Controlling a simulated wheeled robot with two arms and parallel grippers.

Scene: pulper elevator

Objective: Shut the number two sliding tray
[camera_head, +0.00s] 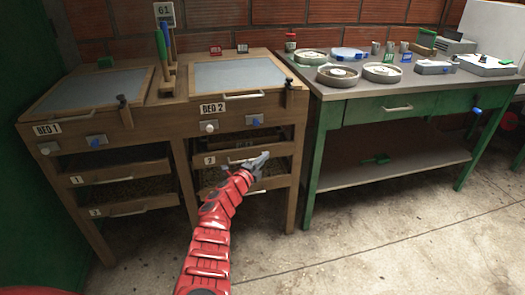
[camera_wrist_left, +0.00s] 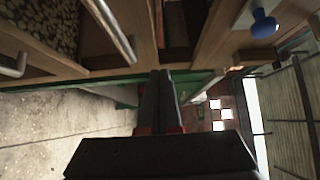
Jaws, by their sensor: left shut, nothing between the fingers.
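The number two sliding tray (camera_head: 228,158) is the upper of two wooden trays under the BED 2 top. Its front carries a small plate that seems to read 2 and a metal bar handle. My left gripper (camera_head: 264,157) is shut and empty, in front of the right part of this tray front and hiding some of it. I cannot tell whether they touch. In the left wrist view, the shut fingers (camera_wrist_left: 160,80) point towards a wooden front with a bar handle (camera_wrist_left: 112,35) beside them. A dark gap shows above the tray front. My right gripper is not in view.
A lower tray (camera_wrist_left: 40,28) holds grainy material. A blue knob (camera_head: 257,119) and a white knob (camera_head: 209,127) sit above the trays. BED 1 trays (camera_head: 120,172) stand left. A green table (camera_head: 390,110) with dishes stands right. The concrete floor in front is clear.

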